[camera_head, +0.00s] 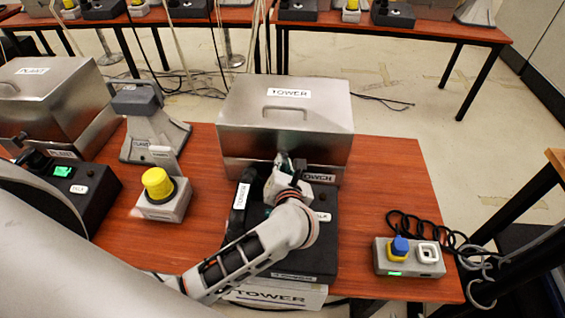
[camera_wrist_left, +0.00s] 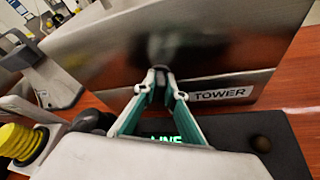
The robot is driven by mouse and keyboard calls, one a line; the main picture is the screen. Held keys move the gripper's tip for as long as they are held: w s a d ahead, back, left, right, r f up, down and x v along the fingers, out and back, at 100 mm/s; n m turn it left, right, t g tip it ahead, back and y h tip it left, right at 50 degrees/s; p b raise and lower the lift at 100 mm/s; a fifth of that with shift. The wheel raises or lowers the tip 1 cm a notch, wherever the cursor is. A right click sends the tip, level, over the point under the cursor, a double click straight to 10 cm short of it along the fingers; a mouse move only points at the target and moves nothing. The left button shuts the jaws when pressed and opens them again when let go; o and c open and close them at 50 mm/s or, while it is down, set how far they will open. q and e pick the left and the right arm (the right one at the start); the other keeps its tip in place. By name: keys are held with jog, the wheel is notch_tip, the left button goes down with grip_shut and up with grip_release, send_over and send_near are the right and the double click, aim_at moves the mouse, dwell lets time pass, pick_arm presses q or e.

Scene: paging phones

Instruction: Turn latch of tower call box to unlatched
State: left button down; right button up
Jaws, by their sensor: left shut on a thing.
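The tower call box (camera_head: 240,130) is a steel box with a hinged lid and a TOWER label, standing at the back middle of the red-brown table. Its lid is down. My left gripper (camera_head: 286,163) reaches its front face. In the left wrist view my left gripper (camera_wrist_left: 161,76) has its green-lined fingers closed together on a small dark latch (camera_wrist_left: 158,52) at the box front (camera_wrist_left: 230,55). The latch's angle is hard to tell because it is dark and partly covered by the fingertips. In the head view the gripper hides the latch. My right gripper is not in view.
A black phone base (camera_head: 318,240) lies under my left arm. A yellow button on a grey block (camera_head: 160,190), a plant call box (camera_head: 70,100) and a grey stand (camera_head: 150,140) are to the left. A grey control box (camera_head: 410,258) with coiled cord is at right.

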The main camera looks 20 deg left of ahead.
pick_arm(q)
jog(key=shift+f+m, duration=0.1)
jog(key=shift+m, duration=0.4)
jog(key=shift+y, duration=0.4)
jog(key=c, duration=2.1)
grip_release()
notch_tip(320, 180, up, 10)
jog(key=shift+r, duration=0.1)
